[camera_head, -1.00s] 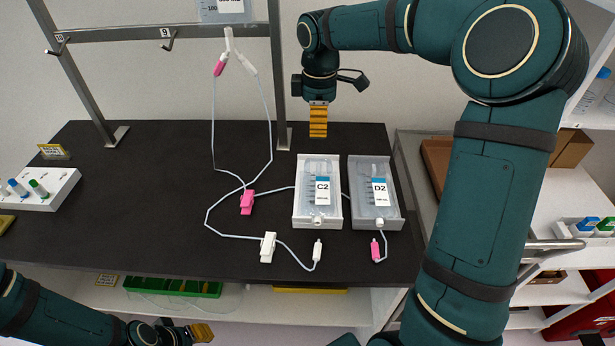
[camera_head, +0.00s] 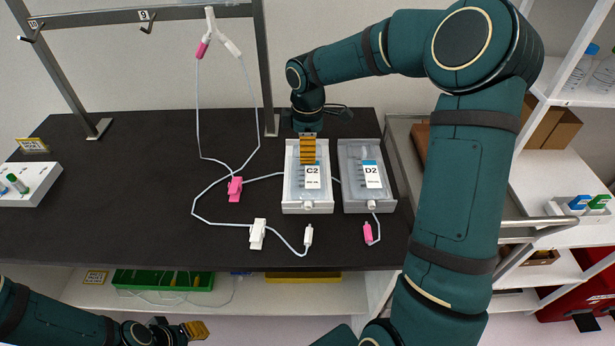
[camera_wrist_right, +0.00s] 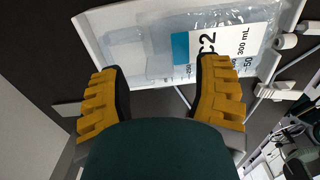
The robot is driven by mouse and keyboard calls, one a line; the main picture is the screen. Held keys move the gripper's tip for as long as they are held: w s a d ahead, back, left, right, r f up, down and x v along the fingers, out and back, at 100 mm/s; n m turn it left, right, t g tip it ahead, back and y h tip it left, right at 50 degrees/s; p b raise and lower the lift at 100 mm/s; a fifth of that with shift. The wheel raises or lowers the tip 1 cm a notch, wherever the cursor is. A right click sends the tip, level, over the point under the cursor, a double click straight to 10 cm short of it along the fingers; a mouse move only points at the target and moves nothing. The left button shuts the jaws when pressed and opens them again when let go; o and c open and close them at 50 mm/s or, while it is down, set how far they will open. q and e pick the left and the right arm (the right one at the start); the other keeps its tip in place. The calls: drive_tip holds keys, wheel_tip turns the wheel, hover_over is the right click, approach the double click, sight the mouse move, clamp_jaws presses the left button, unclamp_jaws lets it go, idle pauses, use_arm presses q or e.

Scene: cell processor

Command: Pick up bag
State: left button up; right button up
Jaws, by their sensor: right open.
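A clear bag labelled C2 (camera_head: 313,184) lies in a white tray (camera_head: 288,190) on the dark table. A second clear bag labelled D2 (camera_head: 372,178) lies in the white tray to its right. My right gripper (camera_head: 308,160) points down over the far part of the C2 tray. In the right wrist view its yellow fingers (camera_wrist_right: 160,95) are apart with nothing held, and the C2 bag (camera_wrist_right: 215,45) shows beyond them. My left gripper (camera_head: 198,330) is low at the bottom left, below the table's front edge; its finger gap is not clear.
White tubing with a pink clamp (camera_head: 235,189) and a white clamp (camera_head: 258,234) runs left of the trays, up to a connector on the metal rack (camera_head: 180,12). A white tube holder (camera_head: 30,182) stands at the left.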

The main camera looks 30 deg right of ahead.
drive_tip(key=shift+f, duration=0.7)
clamp_jaws()
drive_tip(key=shift+r, duration=0.15)
wheel_tip(320, 180, up, 10)
drive_tip(key=shift+f+p, duration=0.1)
drive_tip(key=shift+p, duration=1.05)
drive_tip(key=c, duration=0.7)
unclamp_jaws()
clamp_jaws()
